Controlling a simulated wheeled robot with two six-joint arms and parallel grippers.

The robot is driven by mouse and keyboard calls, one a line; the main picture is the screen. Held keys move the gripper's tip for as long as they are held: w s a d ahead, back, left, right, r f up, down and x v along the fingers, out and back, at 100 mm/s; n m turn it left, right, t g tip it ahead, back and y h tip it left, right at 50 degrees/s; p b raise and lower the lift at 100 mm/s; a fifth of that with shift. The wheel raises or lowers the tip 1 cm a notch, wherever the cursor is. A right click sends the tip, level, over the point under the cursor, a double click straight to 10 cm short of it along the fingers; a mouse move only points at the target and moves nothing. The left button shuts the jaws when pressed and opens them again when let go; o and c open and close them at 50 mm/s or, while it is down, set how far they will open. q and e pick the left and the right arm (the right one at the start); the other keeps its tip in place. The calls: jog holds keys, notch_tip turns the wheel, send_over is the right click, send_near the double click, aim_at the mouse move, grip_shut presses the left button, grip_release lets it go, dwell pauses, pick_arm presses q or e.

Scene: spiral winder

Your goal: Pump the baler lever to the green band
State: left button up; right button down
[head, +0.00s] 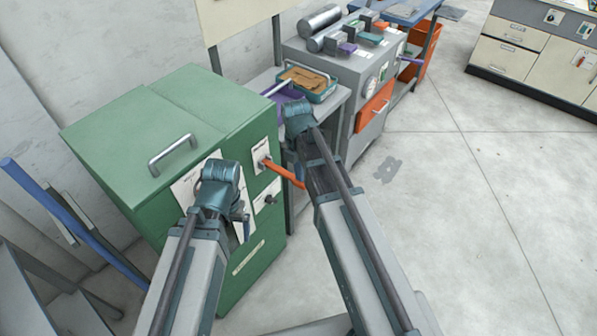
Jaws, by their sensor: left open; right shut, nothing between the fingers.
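A green cabinet-like machine (150,125), which looks like the baler, stands at the left with a grey handle on its lid. An orange lever (285,173) sticks out from a white plate on its front and slopes down to the right; its far end meets the outline of my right arm. I cannot make out a green band. My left gripper (240,214) is open in front of the machine's front panel, left of the lever. My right gripper (296,108) is shut and empty, above and beyond the lever; its fingertips are mostly hidden by its wrist.
A black knob (269,198) sits on a white plate below the lever.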

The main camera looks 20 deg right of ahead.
aim_at(302, 188)
jog(key=f+t+y+b, duration=0.1)
jog(key=f+b, duration=0.1)
jog(key=f+t+b, duration=0.1)
jog(key=f+b, duration=0.1)
jog(key=s+f+t+y+b, duration=0.1)
jog(key=f+b, duration=0.1)
jog(key=b, duration=0.1)
jog(key=shift+d+f+y, duration=0.2)
jog(key=shift+d+y, duration=0.1)
pick_arm(q)
notch_tip(302, 188, down, 10)
jog(key=b, duration=0.2)
jog(key=shift+r, duration=0.2)
pick_arm(e)
jog(key=shift+w+a+f+t+y, duration=0.15)
jog(key=shift+f+t+y, duration=0.2)
jog(key=shift+f, duration=0.5)
pick_arm(q)
jog(key=shift+s, duration=0.15)
